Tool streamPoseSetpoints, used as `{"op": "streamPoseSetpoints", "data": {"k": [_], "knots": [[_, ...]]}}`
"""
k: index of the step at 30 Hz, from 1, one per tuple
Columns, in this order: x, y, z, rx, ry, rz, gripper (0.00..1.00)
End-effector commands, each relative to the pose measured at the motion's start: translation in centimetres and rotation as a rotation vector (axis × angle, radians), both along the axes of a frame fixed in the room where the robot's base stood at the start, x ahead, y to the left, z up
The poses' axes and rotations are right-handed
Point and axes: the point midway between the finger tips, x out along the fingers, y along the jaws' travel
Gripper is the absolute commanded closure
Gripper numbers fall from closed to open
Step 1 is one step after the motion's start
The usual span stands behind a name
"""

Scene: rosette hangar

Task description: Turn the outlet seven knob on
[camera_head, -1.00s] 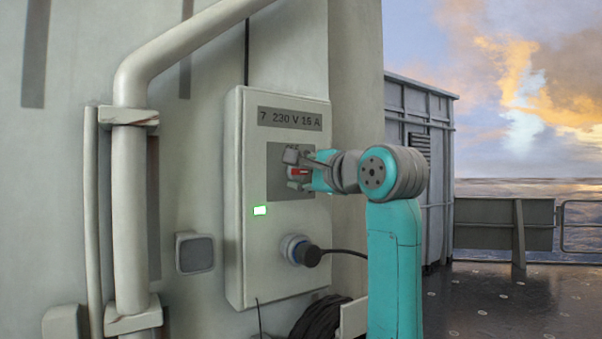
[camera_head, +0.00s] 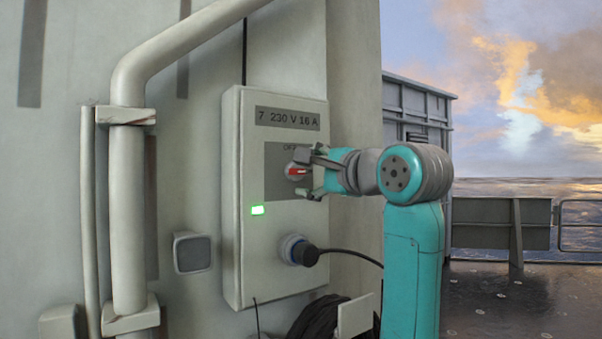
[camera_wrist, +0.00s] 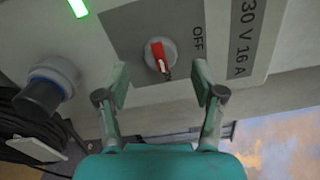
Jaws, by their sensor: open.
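The outlet seven knob (camera_head: 294,171) is a round grey knob with a red bar, on a dark grey plate (camera_head: 279,190) of the box marked "7 230 V 16 A". In the head view the red bar lies about level, pointing right, while "OFF" is printed above the knob. The knob also shows in the wrist view (camera_wrist: 160,55), its bar pointing down the picture, across from the OFF label at the right. My open gripper (camera_wrist: 162,84) is in front of the knob, one finger on either side, apparently apart from it. It also shows in the head view (camera_head: 308,174).
A green lamp (camera_head: 258,211) is lit on the box (camera_head: 245,270). A dark plug with a black cable (camera_head: 304,253) sits below the knob. A thick pipe (camera_head: 129,220) runs at the left. Coiled cable (camera_head: 316,320) hangs below the box. Open deck is at the right.

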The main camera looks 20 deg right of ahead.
Motion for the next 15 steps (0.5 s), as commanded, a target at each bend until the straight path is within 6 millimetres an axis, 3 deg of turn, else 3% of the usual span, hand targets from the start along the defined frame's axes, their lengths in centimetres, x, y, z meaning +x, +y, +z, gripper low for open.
{"op": "streamPoseSetpoints", "data": {"k": [9, 15], "knots": [[-5.7, -2.0, 0.0, 0.000, -0.002, -0.001, 0.32], [-7.5, -2.5, 0.0, 0.000, 0.000, -0.001, 0.32]]}}
